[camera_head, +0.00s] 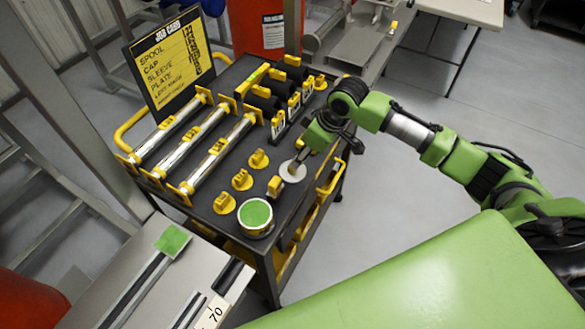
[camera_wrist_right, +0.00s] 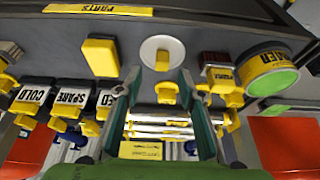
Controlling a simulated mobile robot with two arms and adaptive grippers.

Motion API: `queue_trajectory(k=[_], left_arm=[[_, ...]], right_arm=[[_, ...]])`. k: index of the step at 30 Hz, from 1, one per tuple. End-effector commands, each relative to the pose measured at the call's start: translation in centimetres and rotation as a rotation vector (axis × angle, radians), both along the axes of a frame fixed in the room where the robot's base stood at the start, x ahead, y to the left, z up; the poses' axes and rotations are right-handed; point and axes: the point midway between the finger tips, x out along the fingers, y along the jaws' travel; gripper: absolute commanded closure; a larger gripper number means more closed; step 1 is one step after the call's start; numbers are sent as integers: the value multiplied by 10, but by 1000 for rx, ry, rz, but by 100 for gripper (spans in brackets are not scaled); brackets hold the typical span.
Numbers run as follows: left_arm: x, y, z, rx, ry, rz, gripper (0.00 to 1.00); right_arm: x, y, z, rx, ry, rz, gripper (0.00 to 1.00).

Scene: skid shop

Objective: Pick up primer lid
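The primer lid (camera_head: 292,173) is a pale round disc lying on the dark top of the cart. In the right wrist view the lid (camera_wrist_right: 161,45) lies just past the fingertips, with a small yellow knob at its lower edge. My right gripper (camera_wrist_right: 159,72) is open, its two fingers apart on either side of the line to the knob; I cannot tell if they touch it. In the head view the right gripper (camera_head: 298,162) is over the lid and partly covers it. The open primer can (camera_head: 255,218), with green inside, stands at the cart's near corner. My left gripper is not in view.
Yellow caps (camera_head: 242,179) and a yellow block (camera_head: 274,186) stand close to the lid. Silver spools (camera_head: 201,137) lie on yellow racks at the left. Labelled black holders (camera_head: 278,125) and a job card board (camera_head: 172,62) are at the back.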

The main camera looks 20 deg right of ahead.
Motion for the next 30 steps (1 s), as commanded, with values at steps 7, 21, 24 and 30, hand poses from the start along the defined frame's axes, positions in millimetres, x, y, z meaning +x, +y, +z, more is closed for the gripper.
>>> queue_trajectory(k=[7,21,24,30], left_arm=[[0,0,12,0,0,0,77],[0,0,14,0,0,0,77],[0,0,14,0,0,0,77],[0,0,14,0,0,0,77]], right_arm=[[5,10,-24,1,3,0,65],[14,15,-50,-2,-2,1,65],[14,15,-50,-2,-1,0,91],[14,15,-50,-1,-2,0,100]])
